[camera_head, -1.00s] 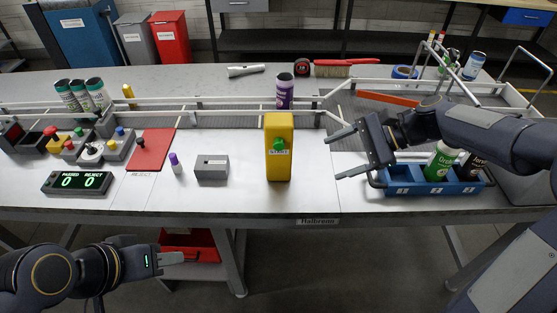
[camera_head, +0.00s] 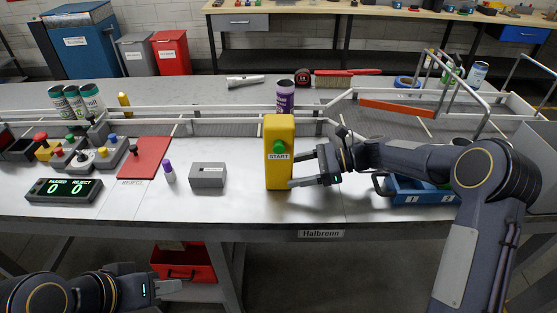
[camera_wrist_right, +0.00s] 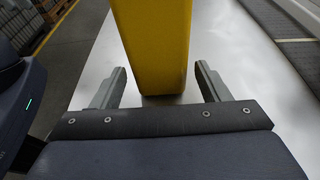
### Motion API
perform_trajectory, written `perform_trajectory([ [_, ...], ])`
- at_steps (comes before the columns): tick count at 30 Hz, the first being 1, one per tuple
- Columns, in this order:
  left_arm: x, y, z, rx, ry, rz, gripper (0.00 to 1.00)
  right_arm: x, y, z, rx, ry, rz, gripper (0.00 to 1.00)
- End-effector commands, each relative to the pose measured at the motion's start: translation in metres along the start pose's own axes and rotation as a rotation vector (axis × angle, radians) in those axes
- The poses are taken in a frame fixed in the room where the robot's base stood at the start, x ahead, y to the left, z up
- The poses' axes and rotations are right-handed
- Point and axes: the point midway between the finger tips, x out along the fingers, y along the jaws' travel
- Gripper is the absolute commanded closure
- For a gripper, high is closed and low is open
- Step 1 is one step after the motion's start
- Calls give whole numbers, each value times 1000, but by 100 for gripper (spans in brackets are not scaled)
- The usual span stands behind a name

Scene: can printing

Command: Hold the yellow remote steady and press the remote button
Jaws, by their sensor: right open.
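The yellow remote (camera_head: 279,175) stands upright on the light work table, with a green button (camera_head: 279,147) above a START label on its front. My right gripper (camera_head: 292,169) is open at the remote's right side, fingers pointing left at it. In the right wrist view, the remote (camera_wrist_right: 155,45) stands ahead, with the open fingers (camera_wrist_right: 161,85) reaching toward either side of its lower part. My left gripper (camera_head: 168,289) is low at the left, in front of the table edge and away from the remote. Its jaw opening is unclear.
A grey box (camera_head: 208,176) and a purple-capped marker (camera_head: 168,171) are left of the remote. A counter display (camera_head: 64,191) reads 0 and 0. A purple can (camera_head: 285,97) stands behind by the rail. A blue tray (camera_head: 421,190) is partly hidden behind my right arm.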

Motion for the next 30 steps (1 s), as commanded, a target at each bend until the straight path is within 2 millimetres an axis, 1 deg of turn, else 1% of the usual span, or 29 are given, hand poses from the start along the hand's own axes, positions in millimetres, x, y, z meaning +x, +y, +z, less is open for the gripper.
perform_trajectory([
  [1,2,-1,1,0,0,0,64,8,1,-1,0,0,3,31],
  [3,1,0,1,0,0,0,64,17,0,0,0,0,2,31],
  [9,2,-1,1,0,0,0,64,35,0,0,0,0,1,31],
  [15,2,-1,1,0,0,0,64,41,0,0,0,0,-1,31],
  [22,2,-1,1,0,0,0,64,41,0,0,0,1,0,31],
  [28,2,-1,1,0,0,0,64,41,0,0,0,1,0,57],
  [30,2,-1,1,0,0,0,65,41,0,0,0,1,0,58],
])
